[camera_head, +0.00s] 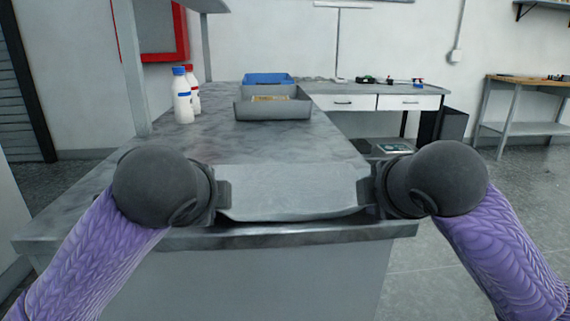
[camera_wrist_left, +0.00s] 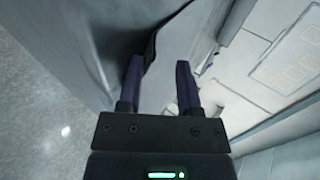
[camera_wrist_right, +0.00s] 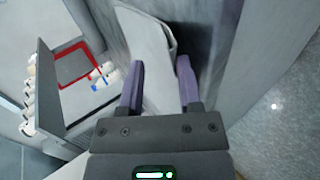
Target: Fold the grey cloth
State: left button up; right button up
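The grey cloth (camera_head: 290,190) spans between my two grippers at the near edge of the grey table (camera_head: 250,150). Its near edge curves at the corners, with a dark gap below it. My left gripper (camera_head: 224,193) is at its left end and my right gripper (camera_head: 364,191) at its right end. In the left wrist view, the fingers (camera_wrist_left: 158,68) stand apart with a cloth edge (camera_wrist_left: 172,45) between them. In the right wrist view, the fingers (camera_wrist_right: 160,70) also stand apart, with the cloth (camera_wrist_right: 148,45) between them. Finger contact with the cloth is unclear.
Two white bottles (camera_head: 182,98) stand at the back left of the table. A grey bin (camera_head: 272,108) and a blue bin (camera_head: 268,78) stand at the back. The table surface between them and the cloth is clear. A side desk (camera_head: 375,95) is beyond on the right.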

pick_arm(q)
jog(key=shift+o, duration=1)
pick_arm(e)
jog(key=shift+o, duration=1)
pick_arm(q)
jog(key=shift+s+r, duration=0.1)
jog(key=shift+r, duration=0.15)
pick_arm(e)
jog(key=shift+r, duration=0.3)
pick_arm(q)
jog(key=s+r, duration=0.5)
jog(key=r, duration=0.3)
jog(key=shift+s+r, duration=0.25)
jog(key=shift+s, duration=0.15)
pick_arm(e)
jog(key=s+r, duration=0.6)
jog(key=r, duration=0.2)
jog(key=shift+r, duration=0.2)
